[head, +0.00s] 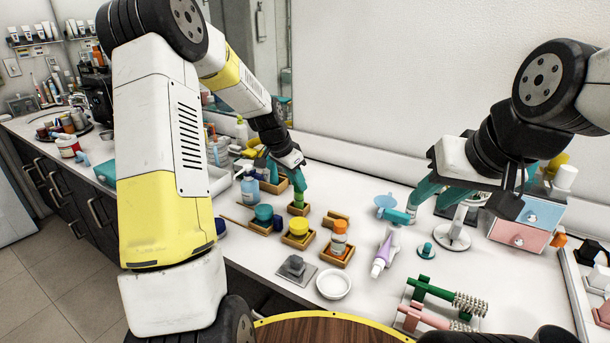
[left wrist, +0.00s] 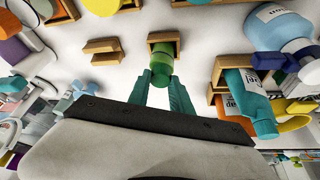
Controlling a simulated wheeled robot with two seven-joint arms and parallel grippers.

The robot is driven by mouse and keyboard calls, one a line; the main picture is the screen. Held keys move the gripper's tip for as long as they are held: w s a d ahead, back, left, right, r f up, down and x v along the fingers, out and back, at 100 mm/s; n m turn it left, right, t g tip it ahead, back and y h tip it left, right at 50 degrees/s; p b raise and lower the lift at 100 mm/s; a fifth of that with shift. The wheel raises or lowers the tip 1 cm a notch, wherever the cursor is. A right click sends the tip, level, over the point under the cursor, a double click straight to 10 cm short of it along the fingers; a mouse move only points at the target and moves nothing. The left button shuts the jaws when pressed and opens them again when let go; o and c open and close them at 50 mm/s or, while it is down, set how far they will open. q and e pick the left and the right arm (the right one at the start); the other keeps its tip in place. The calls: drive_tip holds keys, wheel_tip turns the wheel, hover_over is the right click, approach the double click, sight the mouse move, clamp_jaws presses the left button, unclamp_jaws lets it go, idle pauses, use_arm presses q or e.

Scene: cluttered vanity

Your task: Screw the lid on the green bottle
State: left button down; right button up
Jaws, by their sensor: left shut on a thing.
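The green bottle (head: 298,209) stands upright in a small wooden holder (left wrist: 152,38) among the vanity items. My left gripper (head: 299,190) is above it, pointing down, with its teal fingers shut on the green piece at the bottle's top. In the left wrist view the fingers (left wrist: 161,84) press both sides of this green lid (left wrist: 160,77), which is in line with the bottle (left wrist: 162,62). I cannot tell whether the lid is fully seated. My right gripper (head: 482,188) is at the right, its teal fingers spread apart, apart from the bottle.
Wooden holders with a yellow-lidded jar (head: 299,227) and an orange-and-white bottle (head: 339,238) stand in front. A blue pump bottle (head: 250,188) is close at left. A lilac tube (head: 384,253), white dish (head: 333,284) and drawer box (head: 520,236) lie to the right. Some bare counter lies between.

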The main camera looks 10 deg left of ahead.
use_arm(q)
drive_tip(key=m, duration=0.3)
drive_tip(key=shift+g+h, duration=0.4)
drive_tip(key=m+g, duration=0.1)
drive_tip(key=m, duration=0.3)
drive_tip(key=shift+w+a+m+g+h, duration=0.1)
drive_tip(key=shift+w+m+g+h, duration=0.05)
drive_tip(key=shift+m+g+h, duration=0.2)
drive_tip(key=shift+w+m+g, duration=0.1)
drive_tip(key=shift+m+g, duration=0.15)
drive_tip(key=shift+m, duration=0.2)
drive_tip(key=m+g, duration=0.1)
drive_tip(key=m, duration=0.2)
drive_tip(key=shift+m, duration=0.3)
drive_tip(key=shift+w+m+g, duration=0.1)
drive_tip(key=shift+m+g, duration=0.5)
drive_tip(key=shift+m, duration=0.4)
drive_tip(key=m+g, duration=0.1)
drive_tip(key=m, duration=0.1)
drive_tip(key=shift+m, duration=0.3)
